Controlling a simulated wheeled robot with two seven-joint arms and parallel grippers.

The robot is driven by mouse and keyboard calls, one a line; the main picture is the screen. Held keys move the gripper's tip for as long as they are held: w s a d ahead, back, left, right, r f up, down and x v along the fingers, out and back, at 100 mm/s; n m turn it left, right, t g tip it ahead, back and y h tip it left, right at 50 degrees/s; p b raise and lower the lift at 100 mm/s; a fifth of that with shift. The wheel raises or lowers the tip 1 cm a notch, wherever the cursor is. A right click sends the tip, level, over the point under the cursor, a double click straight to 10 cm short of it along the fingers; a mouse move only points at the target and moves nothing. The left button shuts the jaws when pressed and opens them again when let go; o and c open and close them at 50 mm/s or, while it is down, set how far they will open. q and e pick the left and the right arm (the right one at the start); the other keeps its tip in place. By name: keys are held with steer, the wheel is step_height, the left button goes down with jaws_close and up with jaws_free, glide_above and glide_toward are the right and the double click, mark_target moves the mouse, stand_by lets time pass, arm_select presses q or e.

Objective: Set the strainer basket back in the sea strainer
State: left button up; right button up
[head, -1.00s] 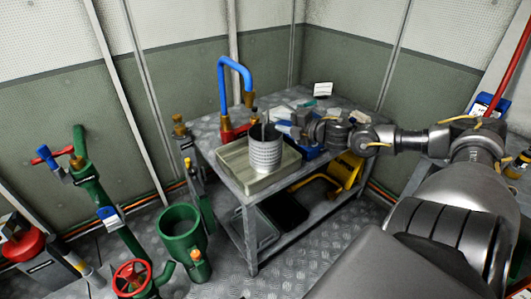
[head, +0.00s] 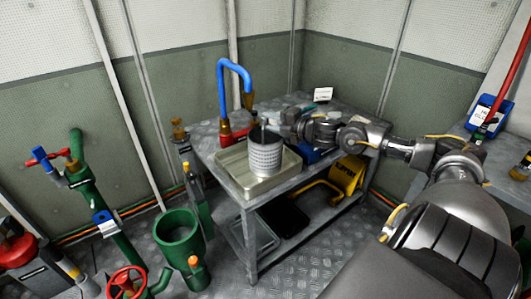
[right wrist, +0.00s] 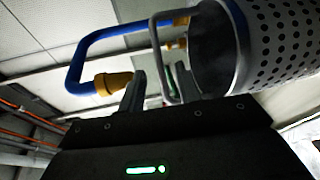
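The strainer basket (head: 265,157) is a grey perforated cylinder with a dark open top, upright in a shallow metal tray (head: 232,172) on the bench. The basket also fills the upper right of the right wrist view (right wrist: 275,40). Its thin grey bail handle (right wrist: 156,45) reaches down between the fingers of my right gripper (right wrist: 160,88), which stand apart with a gap around it. In the head view my right gripper (head: 275,127) is beside the basket's top, at its right. The green open-topped cylinder on the floor (head: 180,247) looks like the sea strainer. My left gripper is out of view.
A blue bent pipe (head: 220,85) with a yellow end rises behind the basket. The metal bench (head: 232,197) has a lower shelf with a yellow item (head: 348,176). Green pipework with a red handwheel (head: 128,281) stands left of the green cylinder.

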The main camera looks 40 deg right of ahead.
steer(key=shift+x, duration=2.5)
steer(key=shift+s+f, duration=0.1)
steer(key=shift+c, duration=0.3)
jaws_close()
